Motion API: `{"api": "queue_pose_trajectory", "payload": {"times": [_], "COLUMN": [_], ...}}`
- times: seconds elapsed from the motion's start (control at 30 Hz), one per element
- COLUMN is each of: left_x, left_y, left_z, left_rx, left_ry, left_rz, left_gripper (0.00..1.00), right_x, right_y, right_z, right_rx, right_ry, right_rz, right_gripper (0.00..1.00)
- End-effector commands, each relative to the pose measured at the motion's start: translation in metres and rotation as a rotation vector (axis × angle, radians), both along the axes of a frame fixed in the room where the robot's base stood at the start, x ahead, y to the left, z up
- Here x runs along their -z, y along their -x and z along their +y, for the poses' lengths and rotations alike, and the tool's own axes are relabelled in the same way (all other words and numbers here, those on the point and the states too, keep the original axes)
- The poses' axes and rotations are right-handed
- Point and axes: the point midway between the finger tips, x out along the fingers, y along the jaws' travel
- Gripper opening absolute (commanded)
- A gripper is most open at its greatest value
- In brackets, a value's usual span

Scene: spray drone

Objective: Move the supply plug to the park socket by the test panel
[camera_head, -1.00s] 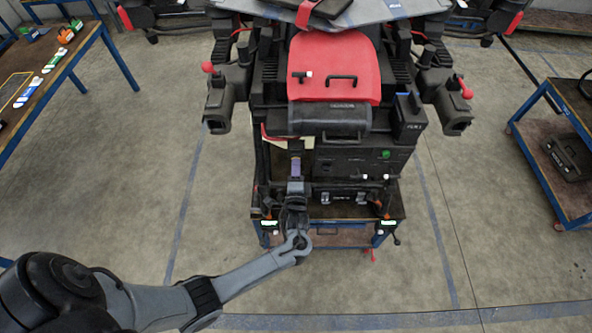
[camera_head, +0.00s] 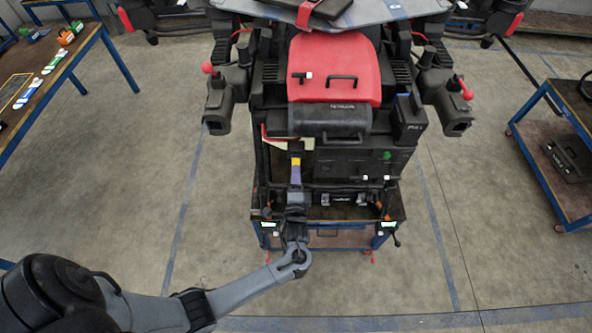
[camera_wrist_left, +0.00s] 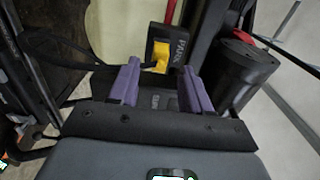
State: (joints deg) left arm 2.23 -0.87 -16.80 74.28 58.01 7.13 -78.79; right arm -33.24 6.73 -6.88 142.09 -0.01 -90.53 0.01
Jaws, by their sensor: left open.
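A black block marked PARK (camera_wrist_left: 172,45) stands upright ahead of my left gripper in the left wrist view. A yellow plug-like piece (camera_wrist_left: 162,62) sits at its lower front; how deep it is seated I cannot tell. The yellow also shows in the head view (camera_head: 296,161), just beyond my fingers. My left gripper (camera_wrist_left: 160,88), with purple fingers, is open, its fingers apart and short of the yellow piece. It also shows in the head view (camera_head: 296,178). A dark part with partly hidden lettering lies between the fingers. My right gripper is out of view.
The black test panel (camera_head: 345,163) is right of my left gripper. A dark cylinder (camera_wrist_left: 240,70) stands close to the right finger, and a dark cable (camera_wrist_left: 75,45) runs on the left.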

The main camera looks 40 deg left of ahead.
Motion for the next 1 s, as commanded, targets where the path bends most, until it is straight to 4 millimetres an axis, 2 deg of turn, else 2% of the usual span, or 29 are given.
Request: {"api": "queue_pose_trajectory", "payload": {"times": [0.2,0.4,0.6,1.0], "left_x": [0.002,0.001,0.0,0.0], "left_y": [0.03,0.048,0.055,0.055], "left_z": [-0.026,-0.041,-0.046,-0.047], "left_rx": [0.0,0.0,-0.001,-0.001], "left_ry": [0.001,0.0,-0.001,-0.001], "left_rz": [0.001,0.0,0.0,0.0], "left_gripper": [0.48,0.48,0.48,0.48], "right_x": [0.006,0.009,0.01,0.01], "right_y": [0.0,0.0,0.0,0.0], "right_z": [-0.002,-0.002,-0.001,0.0], "right_rx": [-0.005,-0.005,-0.004,0.001], "right_ry": [0.007,0.008,0.006,-0.002], "right_rz": [0.0,0.0,0.0,0.0], "right_gripper": [0.0,0.0,0.0,0.0]}}
